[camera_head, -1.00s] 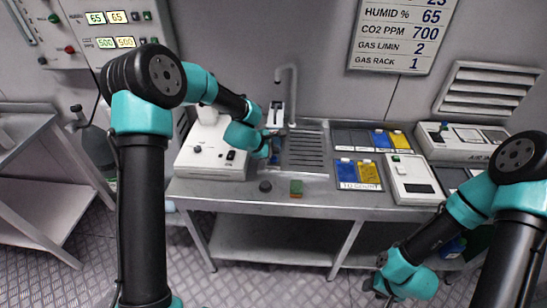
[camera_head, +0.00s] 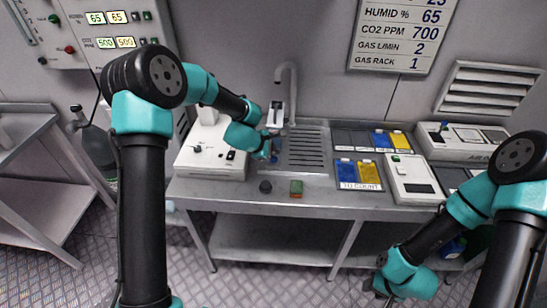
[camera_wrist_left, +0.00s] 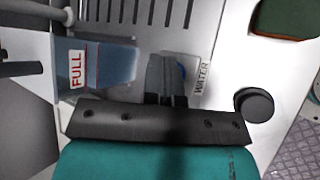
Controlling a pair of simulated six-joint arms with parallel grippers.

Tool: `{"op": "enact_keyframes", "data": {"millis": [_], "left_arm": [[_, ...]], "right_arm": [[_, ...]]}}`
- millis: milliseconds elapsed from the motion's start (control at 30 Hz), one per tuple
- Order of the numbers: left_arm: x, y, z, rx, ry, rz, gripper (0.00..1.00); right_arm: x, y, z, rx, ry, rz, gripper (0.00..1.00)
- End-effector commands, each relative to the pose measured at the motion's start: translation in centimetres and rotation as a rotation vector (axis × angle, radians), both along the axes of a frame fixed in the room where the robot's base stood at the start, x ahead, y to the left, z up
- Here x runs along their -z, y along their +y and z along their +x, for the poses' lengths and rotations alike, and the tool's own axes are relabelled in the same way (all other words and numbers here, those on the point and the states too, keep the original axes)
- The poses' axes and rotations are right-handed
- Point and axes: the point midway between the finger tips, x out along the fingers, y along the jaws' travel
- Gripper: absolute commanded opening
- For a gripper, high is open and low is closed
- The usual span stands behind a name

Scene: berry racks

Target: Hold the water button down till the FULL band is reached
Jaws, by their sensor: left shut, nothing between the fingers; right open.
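My left gripper (camera_head: 268,150) is shut and empty, low over the sink bench in the head view. In the left wrist view its dark fingers (camera_wrist_left: 165,82) point down at the blue water button (camera_wrist_left: 182,71), beside the WATER label (camera_wrist_left: 201,77). The fingers cover most of the button; I cannot tell whether it is pressed down. A clear vessel with a bluish tint (camera_wrist_left: 118,62) stands beside the fingers and bears a FULL label (camera_wrist_left: 77,68). Its water level is hard to make out. My right gripper (camera_head: 384,287) is open and empty, low at the right, partly hidden.
A black knob (camera_head: 265,186) and a green-and-brown block (camera_head: 296,187) sit at the bench's front. A curved tap (camera_head: 292,90) rises behind the slotted drain (camera_head: 306,150). A white device (camera_head: 210,150) stands left of the gripper. Blue and yellow trays (camera_head: 357,170) lie to the right.

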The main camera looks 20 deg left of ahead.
Motion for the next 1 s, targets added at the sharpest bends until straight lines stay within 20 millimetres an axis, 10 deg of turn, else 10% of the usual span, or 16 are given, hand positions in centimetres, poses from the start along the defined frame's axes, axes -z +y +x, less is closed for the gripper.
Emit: {"op": "enact_keyframes", "data": {"millis": [1000], "left_arm": [[1.06,0.00,0.01,0.001,0.001,0.000,0.00]], "right_arm": [[0.00,0.00,0.00,0.000,0.000,0.000,0.43]]}}
